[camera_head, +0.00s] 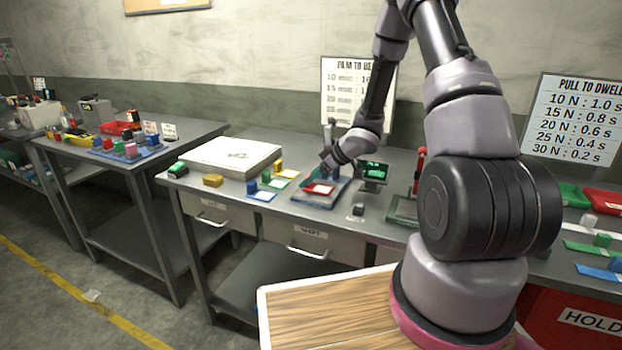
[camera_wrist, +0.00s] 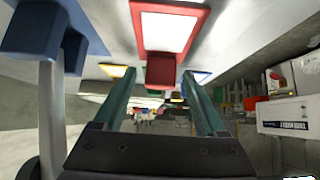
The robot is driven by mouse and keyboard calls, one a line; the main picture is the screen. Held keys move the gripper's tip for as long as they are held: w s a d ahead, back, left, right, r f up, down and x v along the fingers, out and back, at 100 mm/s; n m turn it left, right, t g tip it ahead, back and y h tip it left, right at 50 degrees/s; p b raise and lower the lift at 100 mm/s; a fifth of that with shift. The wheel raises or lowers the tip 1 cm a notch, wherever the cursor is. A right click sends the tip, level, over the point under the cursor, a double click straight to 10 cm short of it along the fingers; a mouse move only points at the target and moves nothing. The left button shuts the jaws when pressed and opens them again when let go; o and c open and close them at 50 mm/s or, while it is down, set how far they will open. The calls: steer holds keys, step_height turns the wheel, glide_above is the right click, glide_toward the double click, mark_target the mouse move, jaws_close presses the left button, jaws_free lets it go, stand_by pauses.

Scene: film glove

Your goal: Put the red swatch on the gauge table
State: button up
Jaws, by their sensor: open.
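The red swatch (camera_head: 318,188), a white card with a red border and a red block grip, appears to lie on the gauge table (camera_head: 328,201), a low blue-grey platform on the bench. In the wrist view the red swatch (camera_wrist: 160,70) shows ahead of my gripper (camera_wrist: 160,78), its red block between the two teal fingertips with gaps at both sides. My gripper (camera_head: 327,164) is open and sits low over the back of the gauge table. The fingertips are partly hidden in the head view.
Yellow (camera_head: 279,165), green (camera_head: 266,175) and blue (camera_head: 252,187) swatches lie left of the gauge table, near a white box (camera_head: 232,155). A green-lit display (camera_head: 375,171) stands close at its right. A red-handled lever (camera_head: 419,165) stands farther right.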

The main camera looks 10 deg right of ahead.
steer(key=s+d+r+m+t+h, duration=0.1)
steer(key=s+d+r+m+h, duration=0.3)
steer(key=r, duration=0.6)
steer(key=d+r+m+t+h, duration=0.1)
steer(key=d+r+t+h, duration=0.1)
steer(key=d+r, duration=0.55)
steer(key=s+d+r+m+t+h, duration=0.1)
steer(key=s+d+r+m+h, duration=0.2)
steer(key=r, duration=0.8)
steer(key=s+a+r+m+y, duration=0.1)
steer(key=s+a+r+m, duration=0.1)
steer(key=s, duration=0.5)
steer(key=s+a+r+m+g+y, duration=0.1)
steer(key=s+a+r+m, duration=0.1)
steer(key=s, duration=0.6)
steer(key=s+a+r+m+g+y, duration=0.1)
steer(key=s+a+r+m+y, duration=0.1)
steer(key=s, duration=0.6)
step_height(320, 180, up, 2)
steer(key=a+m, duration=0.1)
steer(key=a, duration=0.1)
steer(key=shift+a+r, duration=0.15)
steer(key=shift+a, duration=0.25)
